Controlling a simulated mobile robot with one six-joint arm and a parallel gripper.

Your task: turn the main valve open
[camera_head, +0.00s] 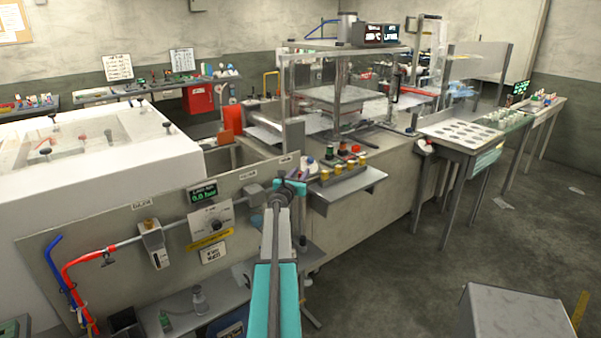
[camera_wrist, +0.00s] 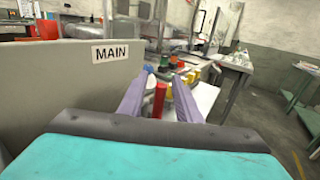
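The MAIN label (camera_wrist: 111,51) is on the grey panel at the left of the wrist view. A red upright bar (camera_wrist: 159,100), which looks like the main valve's handle, stands between the two purple-grey fingers of my gripper (camera_wrist: 163,76). The fingers are apart, with gaps visible beside the bar; I cannot tell whether either one touches it. In the head view, my gripper (camera_head: 290,186) is at the right end of the panel (camera_head: 110,225), where the pipe (camera_head: 170,228) ends. My gripper and arm hide the valve there.
A shelf (camera_head: 348,190) with yellow, red and green parts is just right of my gripper. A grey box (camera_head: 512,315) stands at the lower right. Open floor lies to the right.

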